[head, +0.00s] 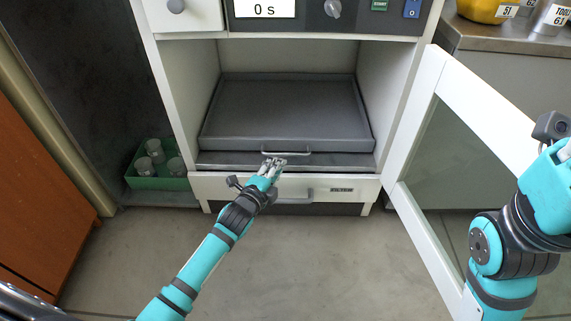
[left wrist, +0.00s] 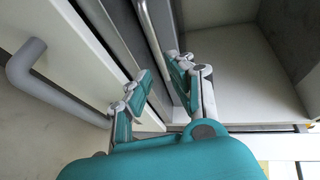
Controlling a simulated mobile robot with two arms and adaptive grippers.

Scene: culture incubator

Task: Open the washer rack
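The washer rack (head: 285,108) is a grey, shallow tray inside the white washer cabinet. A thin, light handle (head: 286,152) runs along its front edge. My left gripper (head: 273,163) is at that handle, just right of the rack's front middle-left. In the left wrist view the two fingers (left wrist: 161,75) are apart, and the handle bar (left wrist: 152,42) runs down toward the gap between them. Whether the fingers touch the bar cannot be told. My right arm is at the right edge of the head view, and its fingers do not show.
The glass-panelled white door (head: 440,140) stands open at the right. Below the rack is a closed white drawer (head: 235,187) with a grey handle (left wrist: 28,62). A green crate (head: 157,183) with several cups stands on the left. The floor in front is clear.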

